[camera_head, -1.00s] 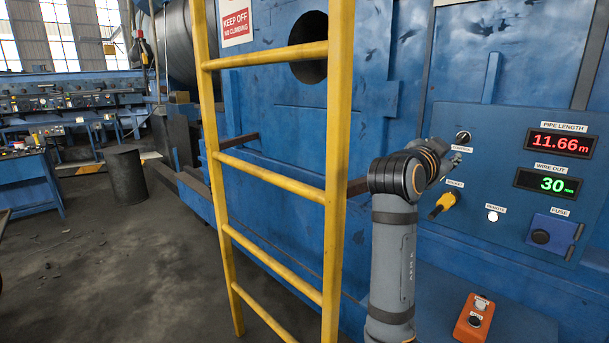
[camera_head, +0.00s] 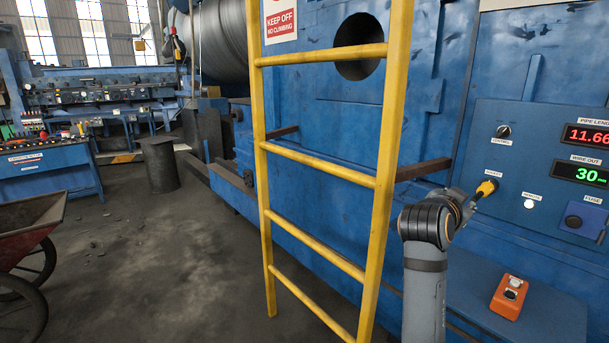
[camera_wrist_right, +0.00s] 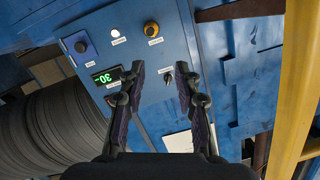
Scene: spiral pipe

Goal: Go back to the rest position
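My right arm stands at the lower right of the head view, its wrist (camera_head: 437,218) in front of the blue control panel (camera_head: 535,150). In the right wrist view my right gripper (camera_wrist_right: 160,68) is open, with two dark fingers apart and nothing between them. The panel (camera_wrist_right: 137,62) lies beyond the fingertips, with the yellow knob (camera_wrist_right: 152,29) and black knob (camera_wrist_right: 167,79) in view. The yellow knob also shows in the head view (camera_head: 487,188), just right of my wrist. My left gripper is not in view.
A yellow ladder (camera_head: 391,150) stands left of my right arm. An orange button box (camera_head: 509,297) sits on a blue ledge below the panel. A red wheelbarrow (camera_head: 25,231) is at the left edge. Open grey floor lies between wheelbarrow and ladder.

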